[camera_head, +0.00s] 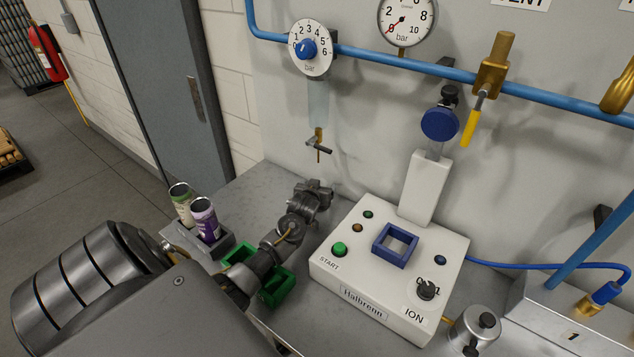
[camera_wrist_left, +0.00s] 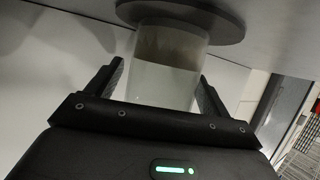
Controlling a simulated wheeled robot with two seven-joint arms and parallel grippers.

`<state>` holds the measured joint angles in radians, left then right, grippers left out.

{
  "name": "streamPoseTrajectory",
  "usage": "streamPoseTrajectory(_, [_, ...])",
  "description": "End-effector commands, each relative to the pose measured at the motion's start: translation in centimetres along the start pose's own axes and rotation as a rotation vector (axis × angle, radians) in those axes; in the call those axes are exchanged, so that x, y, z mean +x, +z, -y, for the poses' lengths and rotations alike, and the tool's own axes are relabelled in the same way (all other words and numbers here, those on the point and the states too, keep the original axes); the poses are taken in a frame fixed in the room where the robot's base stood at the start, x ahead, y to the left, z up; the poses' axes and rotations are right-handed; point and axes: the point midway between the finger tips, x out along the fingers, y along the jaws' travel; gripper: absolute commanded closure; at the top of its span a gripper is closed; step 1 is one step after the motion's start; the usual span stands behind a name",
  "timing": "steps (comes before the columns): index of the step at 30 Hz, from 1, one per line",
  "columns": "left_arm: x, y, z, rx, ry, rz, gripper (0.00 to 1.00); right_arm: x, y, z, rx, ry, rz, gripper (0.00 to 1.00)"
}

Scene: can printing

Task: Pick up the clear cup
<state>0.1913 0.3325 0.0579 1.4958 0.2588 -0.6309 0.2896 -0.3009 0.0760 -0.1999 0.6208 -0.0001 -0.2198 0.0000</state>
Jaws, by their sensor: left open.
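The clear cup (camera_wrist_left: 165,80) is a see-through cylinder in the left wrist view, its far end against a round dark disc (camera_wrist_left: 185,18). My left gripper (camera_wrist_left: 160,72) is open, with one finger on each side of the cup. Gaps show between the cup and both fingers. The gripper body hides the cup's near end. In the head view my left gripper (camera_head: 316,190) is low near the back wall, left of the white printing machine (camera_head: 345,268). My right gripper is not in view.
A translucent bluish cylinder (camera_head: 318,100) hangs below the white dial (camera_head: 309,48), above a small brass tap (camera_head: 318,143). A green tray (camera_head: 279,289) lies partly under my arm.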

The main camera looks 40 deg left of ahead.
Motion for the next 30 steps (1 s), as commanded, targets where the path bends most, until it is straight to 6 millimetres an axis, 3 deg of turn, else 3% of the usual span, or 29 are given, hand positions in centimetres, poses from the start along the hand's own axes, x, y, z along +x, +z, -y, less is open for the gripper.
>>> streamPoseTrajectory(8, [0.32,0.01,-0.02,0.000,0.001,-0.001,0.19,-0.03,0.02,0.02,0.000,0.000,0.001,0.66])
streamPoseTrajectory(21, [0.29,-0.01,0.00,0.001,0.000,-0.001,0.72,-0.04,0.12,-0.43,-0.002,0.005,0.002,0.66])
streamPoseTrajectory(30, [0.19,-0.32,0.00,0.000,0.000,-0.002,0.72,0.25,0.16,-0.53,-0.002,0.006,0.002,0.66])
